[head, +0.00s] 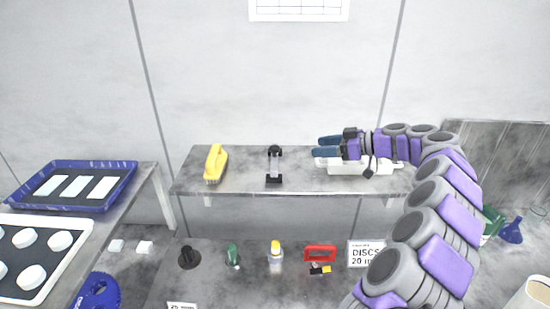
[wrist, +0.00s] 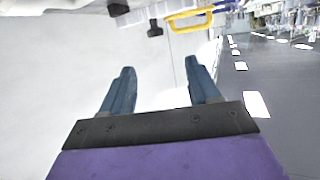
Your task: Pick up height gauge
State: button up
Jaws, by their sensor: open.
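The height gauge (head: 274,168) appears to be the upright black-and-grey piece with a black base and black top. It stands in the middle of the upper shelf (head: 235,182). My gripper (head: 316,147) is open and empty, to the right of the gauge and apart from it. Its blue fingers point left in the head view. In the wrist view my gripper's two fingers (wrist: 158,67) are spread with nothing between them. A black part (wrist: 154,28) beyond the fingertips may be the gauge; most of it is unclear there.
A yellow-handled brush (head: 216,163) stands left of the gauge. A white object (head: 343,168) lies on the shelf below my gripper, partly covered. The lower surface holds a yellow-capped bottle (head: 276,257), a red-handled tool (head: 320,254) and a sign (head: 365,254). A blue tray (head: 122,183) sits left.

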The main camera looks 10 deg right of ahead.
send_near(274, 147)
jog(key=x, duration=0.4)
jog(key=shift+s+a+f, duration=0.1)
jog(key=shift+f, duration=0.35)
jog(key=shift+b+x, duration=0.35)
jog(key=shift+x, duration=2.5)
jog(key=shift+r, duration=0.15)
grip_shut()
